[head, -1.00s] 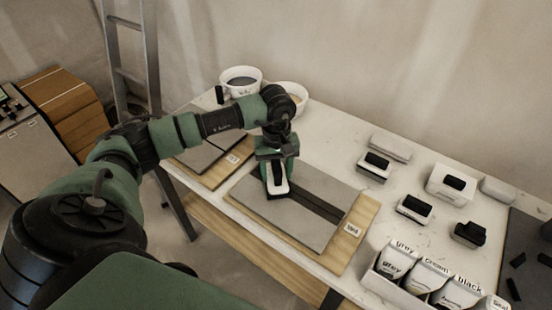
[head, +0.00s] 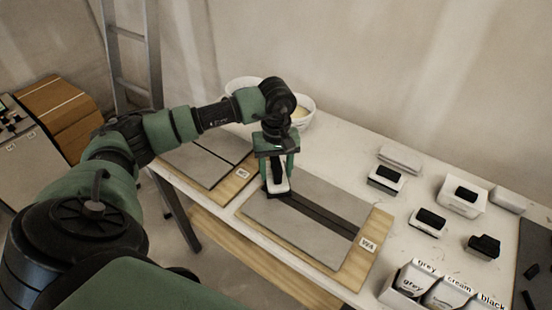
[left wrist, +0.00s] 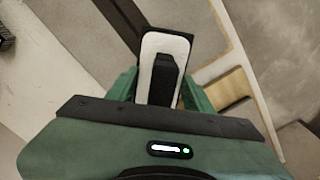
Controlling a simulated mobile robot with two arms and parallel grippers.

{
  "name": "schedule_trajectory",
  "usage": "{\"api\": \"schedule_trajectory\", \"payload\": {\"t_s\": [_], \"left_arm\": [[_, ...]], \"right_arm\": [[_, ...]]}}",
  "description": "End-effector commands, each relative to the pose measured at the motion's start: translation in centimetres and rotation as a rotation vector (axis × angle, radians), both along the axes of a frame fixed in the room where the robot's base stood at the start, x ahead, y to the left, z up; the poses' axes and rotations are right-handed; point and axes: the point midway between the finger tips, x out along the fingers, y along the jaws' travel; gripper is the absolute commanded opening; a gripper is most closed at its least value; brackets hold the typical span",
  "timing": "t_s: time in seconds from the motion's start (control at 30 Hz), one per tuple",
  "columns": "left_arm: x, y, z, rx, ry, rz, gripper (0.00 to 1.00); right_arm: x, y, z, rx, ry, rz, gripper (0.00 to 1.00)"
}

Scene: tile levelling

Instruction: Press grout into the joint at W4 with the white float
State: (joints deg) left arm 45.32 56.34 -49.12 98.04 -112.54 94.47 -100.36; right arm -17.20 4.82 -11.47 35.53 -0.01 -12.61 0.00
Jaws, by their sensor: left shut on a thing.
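My left gripper (head: 277,170) is shut on the black handle of the white float (head: 279,187). The float is over the far-left end of the dark joint (head: 320,215) between two grey tiles on the board labelled W4 (head: 367,246). Whether its sole touches the tiles is unclear. In the left wrist view, the white float (left wrist: 150,50) sits between the green fingers, with a dark strip of the joint (left wrist: 122,16) beyond it. The joint's end under the float is hidden. My right gripper is not in view.
Another tiled board (head: 205,165) lies to the left. Two bowls stand behind my arm; one (head: 302,110) holds pale stuff. Black-handled tools (head: 428,222) and grey blocks (head: 400,158) are at right. A box of labelled bags (head: 425,280) is at the front right.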

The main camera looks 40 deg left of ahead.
Motion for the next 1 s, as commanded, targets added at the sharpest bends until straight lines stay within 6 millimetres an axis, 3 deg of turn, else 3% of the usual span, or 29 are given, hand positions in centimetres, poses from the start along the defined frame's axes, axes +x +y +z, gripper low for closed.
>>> {"api": "schedule_trajectory", "payload": {"t_s": [0.43,1.0], "left_arm": [[-0.2,0.0,3.7,0.001,-0.002,0.015,0.0],[-0.3,-0.1,3.9,0.0,-0.001,0.016,0.0]], "right_arm": [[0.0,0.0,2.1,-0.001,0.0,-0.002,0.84],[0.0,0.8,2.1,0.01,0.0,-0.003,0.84]]}}
